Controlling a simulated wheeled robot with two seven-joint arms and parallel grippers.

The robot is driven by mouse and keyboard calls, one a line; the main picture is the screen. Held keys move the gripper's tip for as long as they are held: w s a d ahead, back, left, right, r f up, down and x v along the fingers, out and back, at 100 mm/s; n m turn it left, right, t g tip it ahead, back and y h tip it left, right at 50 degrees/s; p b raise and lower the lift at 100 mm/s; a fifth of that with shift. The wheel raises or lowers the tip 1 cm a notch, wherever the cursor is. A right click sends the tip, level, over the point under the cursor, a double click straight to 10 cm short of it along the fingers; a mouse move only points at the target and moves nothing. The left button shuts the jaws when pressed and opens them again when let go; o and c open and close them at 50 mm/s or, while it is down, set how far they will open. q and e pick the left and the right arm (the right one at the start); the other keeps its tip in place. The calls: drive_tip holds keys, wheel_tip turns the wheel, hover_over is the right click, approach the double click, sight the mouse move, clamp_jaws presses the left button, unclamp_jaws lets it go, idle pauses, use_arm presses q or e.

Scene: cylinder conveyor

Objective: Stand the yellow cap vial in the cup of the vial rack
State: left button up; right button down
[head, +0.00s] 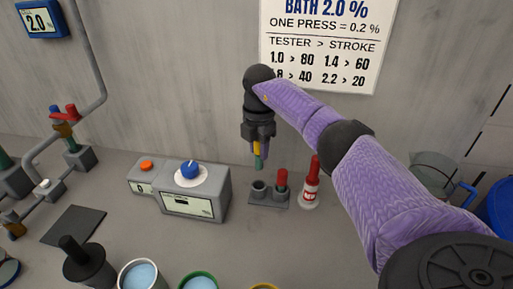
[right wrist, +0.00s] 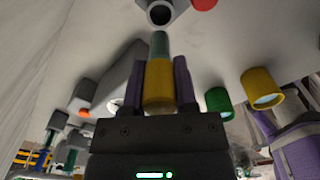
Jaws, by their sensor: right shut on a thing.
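My right gripper (head: 258,142) is shut on the yellow cap vial (head: 257,153). The vial hangs upright, cap up, with its teal body pointing down, above the vial rack (head: 267,202). In the right wrist view the yellow cap (right wrist: 158,90) sits between the two fingers, and the teal end points at the rack's open cup (right wrist: 160,14), apart from it. In the head view the rack's left cup (head: 259,188) looks empty. Its right cup holds a red-capped vial (head: 282,178). My left gripper is not in view.
A red bottle (head: 310,188) stands close to the right of the rack. A grey device with a blue knob (head: 190,170) and a box with an orange button (head: 146,165) stand to the left. Cups of blue liquid (head: 140,275) line the front. The wall is close behind.

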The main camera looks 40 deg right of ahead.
sight(259, 169)
drive_tip(key=shift+r+p, duration=0.15)
drive_tip(key=shift+p, duration=0.3)
wheel_tip(259, 169, down, 5)
drive_tip(key=shift+r+b, duration=0.1)
drive_tip(key=shift+b, duration=1)
drive_tip(key=shift+p, duration=0.3)
